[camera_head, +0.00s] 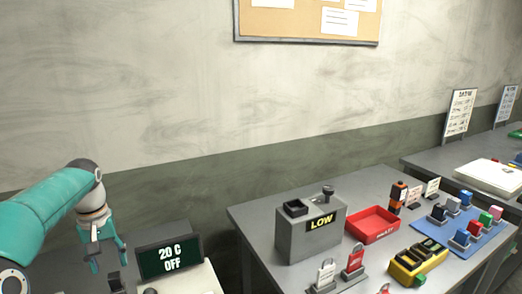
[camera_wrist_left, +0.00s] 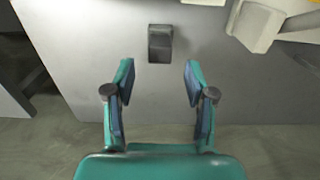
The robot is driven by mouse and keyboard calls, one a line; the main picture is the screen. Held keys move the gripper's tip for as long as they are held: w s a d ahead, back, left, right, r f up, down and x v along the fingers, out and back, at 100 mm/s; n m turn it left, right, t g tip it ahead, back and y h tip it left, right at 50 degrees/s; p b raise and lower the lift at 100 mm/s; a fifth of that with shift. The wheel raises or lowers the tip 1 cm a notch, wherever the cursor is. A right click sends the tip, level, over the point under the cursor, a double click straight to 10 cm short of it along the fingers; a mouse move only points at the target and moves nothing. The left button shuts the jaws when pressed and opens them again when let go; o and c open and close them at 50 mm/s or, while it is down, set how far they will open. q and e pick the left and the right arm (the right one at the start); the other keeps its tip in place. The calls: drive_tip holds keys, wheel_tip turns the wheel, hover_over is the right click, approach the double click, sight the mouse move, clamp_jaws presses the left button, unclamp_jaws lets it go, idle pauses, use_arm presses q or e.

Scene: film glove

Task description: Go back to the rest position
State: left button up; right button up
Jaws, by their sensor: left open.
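My left gripper (camera_head: 107,256) is at the lower left of the head view, at the end of a teal arm, pointing down. In the left wrist view its two fingers (camera_wrist_left: 158,85) are apart with nothing between them. Past the fingertips, a small dark block (camera_wrist_left: 160,43) lies on a grey surface, apart from the gripper. My right gripper is in neither view.
A display (camera_head: 170,258) reading "20 C OFF" stands right of the gripper. On the grey table (camera_head: 262,215) are a grey box (camera_head: 308,240) marked "LOW", a red tray (camera_head: 372,238), a yellow holder (camera_head: 405,274) and a blue mat (camera_head: 470,250) with several coloured items.

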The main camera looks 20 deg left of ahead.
sight(114, 275)
use_arm(q)
wheel_tip(114, 275, down, 7)
drive_tip(key=shift+r, duration=0.15)
drive_tip(key=shift+w+r, duration=0.1)
drive_tip(key=shift+r, duration=0.85)
drive_tip(key=shift+f, duration=0.1)
